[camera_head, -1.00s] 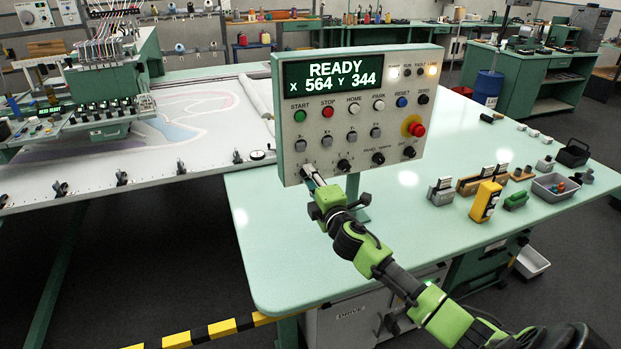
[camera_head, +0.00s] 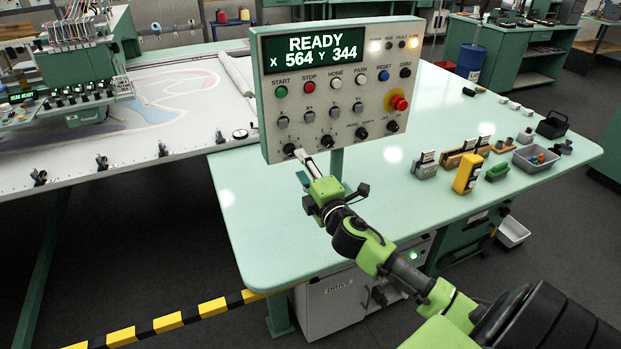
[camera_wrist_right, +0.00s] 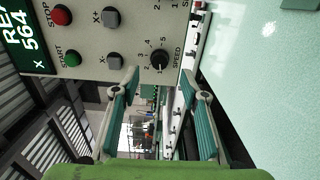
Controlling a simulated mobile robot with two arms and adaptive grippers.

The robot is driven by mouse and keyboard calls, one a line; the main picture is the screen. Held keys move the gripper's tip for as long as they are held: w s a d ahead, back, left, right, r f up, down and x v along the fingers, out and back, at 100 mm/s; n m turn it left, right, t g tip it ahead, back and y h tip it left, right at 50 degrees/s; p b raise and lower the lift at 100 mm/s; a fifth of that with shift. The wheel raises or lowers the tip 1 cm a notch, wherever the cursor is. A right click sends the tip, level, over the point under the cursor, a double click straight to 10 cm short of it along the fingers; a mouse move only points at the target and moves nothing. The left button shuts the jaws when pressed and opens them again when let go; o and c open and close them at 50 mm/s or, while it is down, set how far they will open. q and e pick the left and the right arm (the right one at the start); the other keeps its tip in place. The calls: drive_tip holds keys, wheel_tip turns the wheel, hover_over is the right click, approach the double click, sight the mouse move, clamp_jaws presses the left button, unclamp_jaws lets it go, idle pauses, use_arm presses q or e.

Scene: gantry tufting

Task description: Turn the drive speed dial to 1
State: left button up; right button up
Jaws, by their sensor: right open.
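The speed dial (camera_head: 289,149) is a small black knob at the lower left corner of the grey control panel (camera_head: 270,110). In the right wrist view the dial (camera_wrist_right: 159,60) shows with "SPEED" and a number scale beside it; I cannot tell where its pointer stands. The panel screen reads READY, X 564 Y 344. My right gripper (camera_head: 302,167) is open and empty, just below and right of the dial and apart from it. In the wrist view its two fingers (camera_wrist_right: 161,90) are spread, with the dial ahead between them. My left gripper is not in view.
The X- button (camera_wrist_right: 114,62) and other black knobs (camera_head: 327,141) sit close to the dial. A green table (camera_head: 270,220) lies below, with a yellow device (camera_head: 467,174) and a grey bin (camera_head: 536,158) at right. A drive cabinet (camera_head: 335,300) stands underneath.

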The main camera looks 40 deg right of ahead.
drive_tip(key=shift+v, duration=2.65)
